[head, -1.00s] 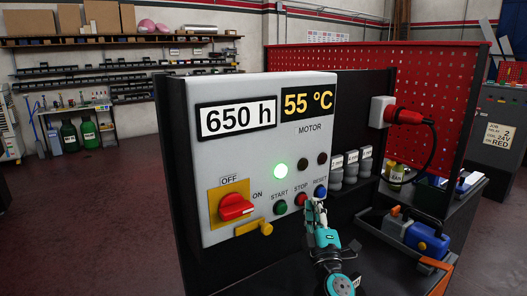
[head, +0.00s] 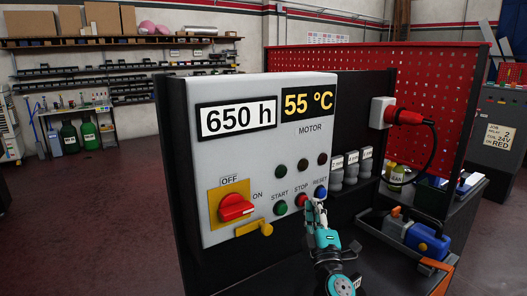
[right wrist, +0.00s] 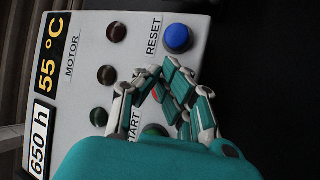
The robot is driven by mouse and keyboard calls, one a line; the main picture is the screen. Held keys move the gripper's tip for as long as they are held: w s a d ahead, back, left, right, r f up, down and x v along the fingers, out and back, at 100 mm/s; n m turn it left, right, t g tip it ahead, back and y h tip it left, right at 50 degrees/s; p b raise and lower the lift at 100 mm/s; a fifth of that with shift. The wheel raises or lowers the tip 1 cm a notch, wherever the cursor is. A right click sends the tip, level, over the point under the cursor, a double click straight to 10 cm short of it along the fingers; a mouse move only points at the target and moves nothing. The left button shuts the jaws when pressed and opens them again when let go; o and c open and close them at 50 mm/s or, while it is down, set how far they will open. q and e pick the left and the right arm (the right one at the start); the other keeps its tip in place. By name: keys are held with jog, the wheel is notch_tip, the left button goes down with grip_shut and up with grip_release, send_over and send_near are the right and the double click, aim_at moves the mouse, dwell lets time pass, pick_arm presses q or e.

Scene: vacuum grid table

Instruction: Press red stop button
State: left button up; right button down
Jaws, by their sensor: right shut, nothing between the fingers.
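The red STOP button (head: 301,199) is on the grey control panel (head: 225,160), between the green START button (head: 280,208) and the blue RESET button (head: 320,192). My right gripper (head: 312,205) is shut and empty, with its fingertips at the STOP button, just below RESET. In the right wrist view, my right gripper's fingers (right wrist: 158,78) cover most of the STOP button, with RESET (right wrist: 177,38) clear beside them. Exact contact is hard to tell. The green lamp (head: 281,172) above START is dark. My left gripper is not in view.
A red rotary switch (head: 236,207) on a yellow plate is at the panel's lower left. A red plug with a cable (head: 408,117) is to the right. A blue and grey device (head: 420,237) sits on the dark bench at the right.

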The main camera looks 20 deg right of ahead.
jog(key=shift+s, duration=0.1)
jog(key=s, duration=0.1)
jog(key=s+d, duration=0.1)
jog(key=s, duration=0.1)
jog(key=s+d+p, duration=0.1)
jog(key=s, duration=0.1)
jog(key=shift+s, duration=0.25)
dwell(0.6)
